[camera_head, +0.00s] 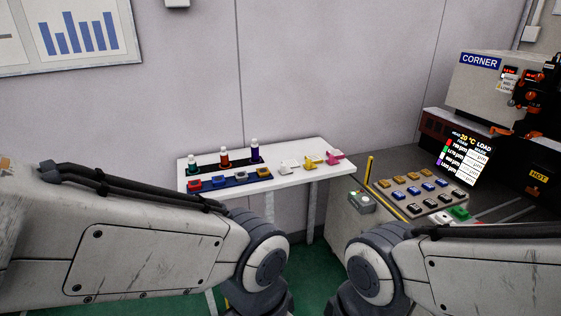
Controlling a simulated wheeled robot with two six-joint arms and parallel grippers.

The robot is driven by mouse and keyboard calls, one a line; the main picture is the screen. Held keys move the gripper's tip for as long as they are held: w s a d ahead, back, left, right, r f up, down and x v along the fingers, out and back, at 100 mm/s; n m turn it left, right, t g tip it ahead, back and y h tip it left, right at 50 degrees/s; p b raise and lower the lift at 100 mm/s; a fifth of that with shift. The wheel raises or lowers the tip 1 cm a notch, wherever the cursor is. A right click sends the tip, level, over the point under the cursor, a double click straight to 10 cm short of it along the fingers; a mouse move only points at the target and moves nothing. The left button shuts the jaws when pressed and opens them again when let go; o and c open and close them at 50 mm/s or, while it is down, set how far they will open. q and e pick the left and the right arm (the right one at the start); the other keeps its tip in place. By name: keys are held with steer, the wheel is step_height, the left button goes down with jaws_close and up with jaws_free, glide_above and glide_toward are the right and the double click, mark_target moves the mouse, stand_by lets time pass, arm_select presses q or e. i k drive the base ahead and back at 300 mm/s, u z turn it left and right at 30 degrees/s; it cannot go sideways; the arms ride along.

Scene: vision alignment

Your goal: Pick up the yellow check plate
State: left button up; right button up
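A small yellow piece (312,161), which looks like the yellow check plate, sits on the right half of the white shelf table (306,174). It stands between a white piece (289,166) and a pink piece (336,157). Its exact shape is too small to tell. My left arm comes in from the left and my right arm from the right. Both bend down at the bottom of the view, in front of and below the table. Both grippers are out of the picture, so their state does not show.
Three capped vials (224,157) stand at the table's back left. A blue strip (229,181) with several coloured blocks lies before them. At right, a bench holds a panel of coloured buttons (412,192), a thin yellow post (368,169) and a machine labelled CORNER (490,80).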

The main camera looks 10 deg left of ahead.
mark_target(312, 158)
steer(key=u, duration=0.65)
steer(key=i, duration=1.45)
steer(key=z, duration=0.4)
